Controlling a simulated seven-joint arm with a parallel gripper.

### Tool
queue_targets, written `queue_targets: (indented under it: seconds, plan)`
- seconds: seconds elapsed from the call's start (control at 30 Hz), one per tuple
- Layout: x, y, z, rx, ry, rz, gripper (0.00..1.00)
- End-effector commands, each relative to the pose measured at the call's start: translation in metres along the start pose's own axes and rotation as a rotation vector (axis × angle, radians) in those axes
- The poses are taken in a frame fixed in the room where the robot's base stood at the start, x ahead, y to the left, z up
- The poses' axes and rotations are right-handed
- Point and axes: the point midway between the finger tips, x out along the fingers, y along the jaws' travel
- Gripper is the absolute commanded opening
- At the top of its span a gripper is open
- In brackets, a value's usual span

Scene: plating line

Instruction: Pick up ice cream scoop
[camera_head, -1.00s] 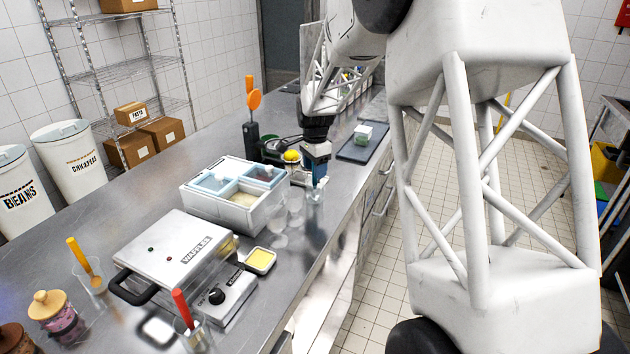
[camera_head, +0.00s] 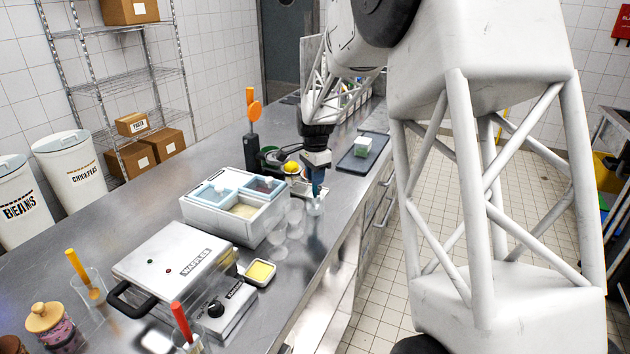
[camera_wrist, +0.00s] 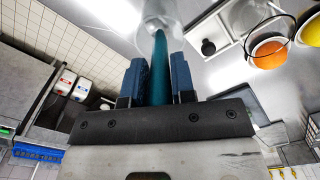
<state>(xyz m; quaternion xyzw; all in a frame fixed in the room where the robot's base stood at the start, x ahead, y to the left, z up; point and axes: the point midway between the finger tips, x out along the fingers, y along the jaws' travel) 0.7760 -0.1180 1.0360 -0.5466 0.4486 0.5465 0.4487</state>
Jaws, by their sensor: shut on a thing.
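The ice cream scoop shows as a teal handle (camera_wrist: 160,48) in the wrist view. My gripper (camera_wrist: 158,78) has its blue fingers on either side of this handle and is shut on it. The far part of the scoop runs into a blurred clear glass (camera_wrist: 160,14). In the head view my gripper (camera_head: 317,187) points down, just above the clear glass (camera_head: 316,206) near the counter's front edge. The scoop is mostly hidden there by the fingers, and its head cannot be made out.
Several clear glasses (camera_head: 277,240) stand left of my gripper. A white box with lidded compartments (camera_head: 262,222) and a waffle maker (camera_head: 172,262) are nearer.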

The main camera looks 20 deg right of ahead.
Motion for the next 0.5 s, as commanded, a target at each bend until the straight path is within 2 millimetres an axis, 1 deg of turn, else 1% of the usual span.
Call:
queue_targets:
  seconds: [0.17,0.5]
  plan:
    - [-0.021,0.000,0.000,0.000,0.001,-0.002,0.00]
    - [-0.072,0.000,0.000,0.000,0.001,-0.002,0.00]
